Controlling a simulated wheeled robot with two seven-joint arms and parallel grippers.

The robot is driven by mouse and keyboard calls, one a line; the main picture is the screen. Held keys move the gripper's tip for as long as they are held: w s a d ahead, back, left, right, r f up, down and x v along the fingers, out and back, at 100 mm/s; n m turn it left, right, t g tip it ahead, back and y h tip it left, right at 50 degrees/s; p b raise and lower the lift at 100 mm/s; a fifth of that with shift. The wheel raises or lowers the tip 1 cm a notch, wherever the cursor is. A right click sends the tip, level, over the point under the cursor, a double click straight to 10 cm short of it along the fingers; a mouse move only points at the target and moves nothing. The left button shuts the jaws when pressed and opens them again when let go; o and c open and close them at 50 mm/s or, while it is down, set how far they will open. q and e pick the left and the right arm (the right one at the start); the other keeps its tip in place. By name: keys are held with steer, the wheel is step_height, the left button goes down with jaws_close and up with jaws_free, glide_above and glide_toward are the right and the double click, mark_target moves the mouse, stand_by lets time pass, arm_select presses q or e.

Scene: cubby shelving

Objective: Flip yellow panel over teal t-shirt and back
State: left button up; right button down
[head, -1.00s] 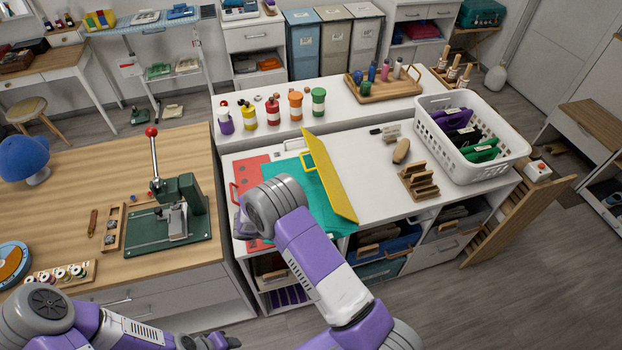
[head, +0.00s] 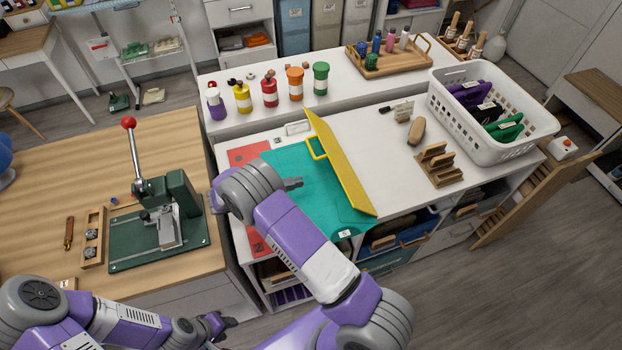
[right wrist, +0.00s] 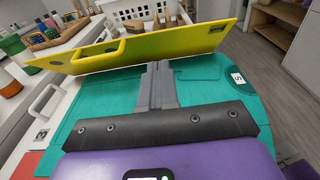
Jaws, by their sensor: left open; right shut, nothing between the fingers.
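The yellow panel (head: 342,168) stands tilted up along the right part of the teal t-shirt (head: 322,205), with its yellow handle on the left side. The t-shirt lies flat on the white counter. My right gripper (head: 293,183) is shut and empty, low over the t-shirt, left of the panel and pointing at it. In the right wrist view my fingers (right wrist: 158,68) reach to the lower edge of the panel (right wrist: 150,47); whether they touch it I cannot tell. My left gripper (head: 222,322) is open and empty, low in front of the wooden table.
A red board (head: 247,156) lies left of the t-shirt. A green press (head: 168,215) stands on the wooden table at left. Several paint bottles (head: 270,92) line the back ledge. A wooden rack (head: 440,165) and a white basket (head: 480,145) stand at right.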

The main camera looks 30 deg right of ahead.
glide_toward(332, 160)
steer(key=s+d, duration=0.2)
steer(key=s+d+f, duration=0.1)
steer(key=s+d, duration=0.1)
steer(key=s, duration=0.1)
steer(key=shift+s+d+f+p, duration=0.15)
steer(key=shift+s+d+p, duration=0.1)
steer(key=shift+d+p, duration=0.1)
